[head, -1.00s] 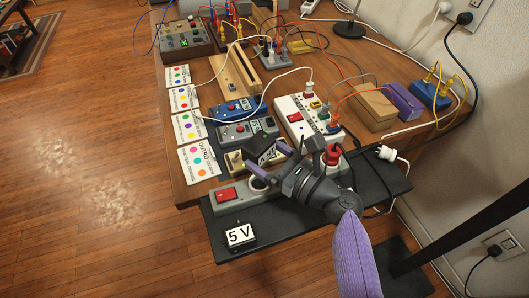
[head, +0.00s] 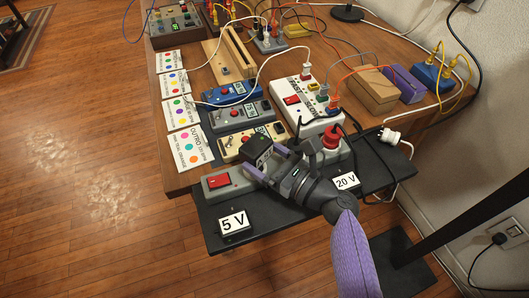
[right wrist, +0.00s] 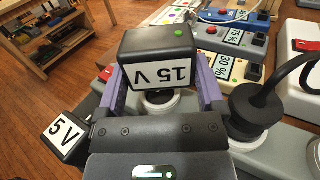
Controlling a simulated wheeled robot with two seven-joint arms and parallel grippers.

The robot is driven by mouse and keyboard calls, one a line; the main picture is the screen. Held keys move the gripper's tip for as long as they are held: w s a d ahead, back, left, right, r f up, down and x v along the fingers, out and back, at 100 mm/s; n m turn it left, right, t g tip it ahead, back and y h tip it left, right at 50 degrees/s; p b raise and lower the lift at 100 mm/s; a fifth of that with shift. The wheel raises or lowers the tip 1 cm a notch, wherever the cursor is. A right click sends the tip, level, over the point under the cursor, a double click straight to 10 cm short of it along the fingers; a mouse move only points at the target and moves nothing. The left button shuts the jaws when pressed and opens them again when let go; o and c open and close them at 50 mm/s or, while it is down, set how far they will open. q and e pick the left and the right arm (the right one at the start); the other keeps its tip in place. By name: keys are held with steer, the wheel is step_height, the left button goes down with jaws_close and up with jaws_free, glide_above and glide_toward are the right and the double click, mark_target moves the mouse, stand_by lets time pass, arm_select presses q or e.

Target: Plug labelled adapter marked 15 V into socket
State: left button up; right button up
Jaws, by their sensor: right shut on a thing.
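My right gripper (head: 266,164) is shut on a black adapter (head: 258,150). In the right wrist view the adapter (right wrist: 160,58) carries a white label reading 15 V, upside down in the picture. It is held above a grey power strip (head: 237,178) with a red switch (head: 219,181). In the right wrist view a round socket (right wrist: 160,103) shows between the fingers, below the adapter and apart from it. A 5 V adapter (head: 233,221) and a 20 V adapter (head: 346,181) lie on the black shelf (head: 280,212). My left gripper is not in view.
A white power strip (head: 306,100), small device boxes (head: 238,116) and label cards (head: 188,147) crowd the table behind. Loose cables run at the right.

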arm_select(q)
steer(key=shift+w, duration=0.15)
arm_select(e)
steer(key=shift+r, duration=0.1)
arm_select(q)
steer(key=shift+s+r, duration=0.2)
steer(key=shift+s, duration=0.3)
arm_select(e)
steer(key=shift+p, duration=0.35)
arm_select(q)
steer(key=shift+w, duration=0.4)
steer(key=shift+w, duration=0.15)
